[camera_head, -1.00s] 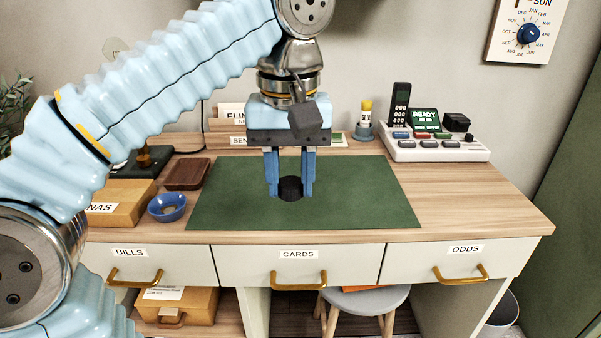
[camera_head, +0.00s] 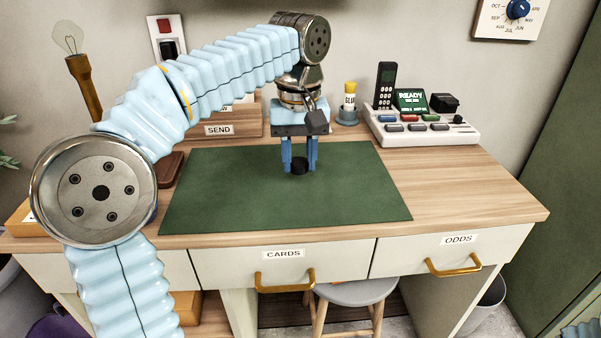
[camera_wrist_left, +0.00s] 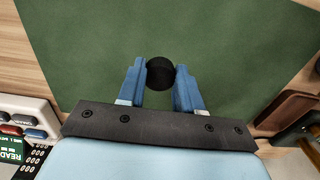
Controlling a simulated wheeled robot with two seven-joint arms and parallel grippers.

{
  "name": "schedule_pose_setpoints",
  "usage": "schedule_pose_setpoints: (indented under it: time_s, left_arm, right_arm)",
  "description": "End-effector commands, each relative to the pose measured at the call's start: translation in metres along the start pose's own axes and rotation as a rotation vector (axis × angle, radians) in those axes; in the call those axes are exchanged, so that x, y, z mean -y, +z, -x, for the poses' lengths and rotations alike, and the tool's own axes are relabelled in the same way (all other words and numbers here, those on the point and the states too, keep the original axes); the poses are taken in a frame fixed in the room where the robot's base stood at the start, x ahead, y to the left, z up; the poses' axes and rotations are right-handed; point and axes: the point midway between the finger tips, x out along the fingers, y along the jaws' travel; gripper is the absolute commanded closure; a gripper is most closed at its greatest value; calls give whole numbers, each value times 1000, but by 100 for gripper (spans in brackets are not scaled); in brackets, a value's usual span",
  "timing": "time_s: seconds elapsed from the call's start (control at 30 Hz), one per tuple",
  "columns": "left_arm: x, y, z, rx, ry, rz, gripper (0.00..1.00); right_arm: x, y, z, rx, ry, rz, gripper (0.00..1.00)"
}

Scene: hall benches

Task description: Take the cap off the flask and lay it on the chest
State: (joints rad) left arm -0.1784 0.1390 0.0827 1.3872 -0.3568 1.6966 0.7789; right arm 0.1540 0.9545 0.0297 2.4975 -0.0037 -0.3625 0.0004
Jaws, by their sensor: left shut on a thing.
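My left gripper (camera_head: 299,164) is over the far half of the green desk mat, pointing down. Its two blue fingers are shut on a short black round cap (camera_head: 299,169). In the left wrist view the cap (camera_wrist_left: 160,74) sits between the fingertips, against the green mat behind it. I cannot make out a flask under the cap or elsewhere. Nothing in view is clearly the chest. My right gripper is not in view.
The green mat (camera_head: 270,210) is otherwise bare on the wooden desk. A button console (camera_head: 425,130) with a phone stands at the back right, beside a yellow-topped stick (camera_head: 350,92) in a holder. Drawers marked CARDS (camera_head: 283,254) and ODDS are closed. A stool (camera_head: 356,292) stands below.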

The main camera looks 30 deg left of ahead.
Motion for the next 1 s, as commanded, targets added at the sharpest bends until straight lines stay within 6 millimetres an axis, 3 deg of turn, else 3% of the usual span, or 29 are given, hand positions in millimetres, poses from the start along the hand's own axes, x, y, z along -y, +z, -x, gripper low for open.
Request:
schedule_pose_setpoints:
  time_s: [0.3, 0.7, 0.73, 0.9, 1.0]
  left_arm:
    - [-3, -9, -39, 1, -1, 0, 100]
    - [-4, -8, -46, 0, 0, 0, 100]
    - [-4, -8, -46, 0, 0, 0, 64]
    - [-4, -8, -45, 0, 0, 0, 40]
    - [-4, -8, -45, 0, 0, 0, 40]
  right_arm:
    - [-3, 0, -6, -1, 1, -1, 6]
    - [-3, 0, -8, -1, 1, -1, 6]
    - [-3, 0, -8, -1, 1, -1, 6]
    - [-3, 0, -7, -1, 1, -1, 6]
    - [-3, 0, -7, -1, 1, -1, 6]
